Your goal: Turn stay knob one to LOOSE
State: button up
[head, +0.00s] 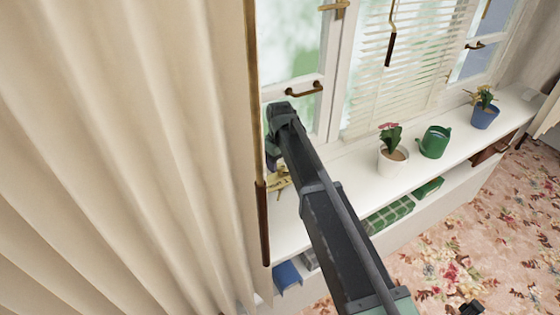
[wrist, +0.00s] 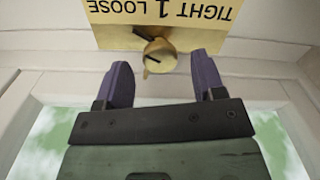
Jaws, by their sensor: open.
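A brass plate (wrist: 215,42) shows upside down at the top of the wrist view, lettered TIGHT, 1 and LOOSE, with LOOSE on the left. The round brass knob (wrist: 160,58) stands out from it. A short dark mark lies at the knob's upper left and a thin one at its lower left; I cannot tell which is its pointer. My gripper (wrist: 161,68) is open, its two purple fingers apart on either side of the knob, with gaps showing. In the head view my gripper (head: 276,148) is by the window frame, and its fingers are mostly hidden.
A beige curtain (head: 110,150) fills the left. The white sill (head: 345,185) holds a white flowerpot (head: 392,161), a green watering can (head: 434,142) and a blue pot (head: 484,116). A brown-ended rod (head: 262,225) hangs close left of my arm. A window handle (head: 304,90) is nearby.

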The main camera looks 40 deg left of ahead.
aim_at(280, 166)
notch_tip(280, 166, up, 10)
jog(key=p, duration=0.8)
jog(key=shift+f, duration=0.25)
jog(key=s+d+m, duration=0.2)
jog(key=d+m, duration=0.3)
jog(key=d, duration=1.5)
jog(key=s+d+m, duration=0.2)
jog(key=d+m, duration=0.3)
jog(key=d, duration=1.5)
jog(key=s+d+m, duration=0.3)
jog(key=d+m, duration=0.3)
jog(key=d, duration=1.5)
jog(key=shift+c, duration=0.3)
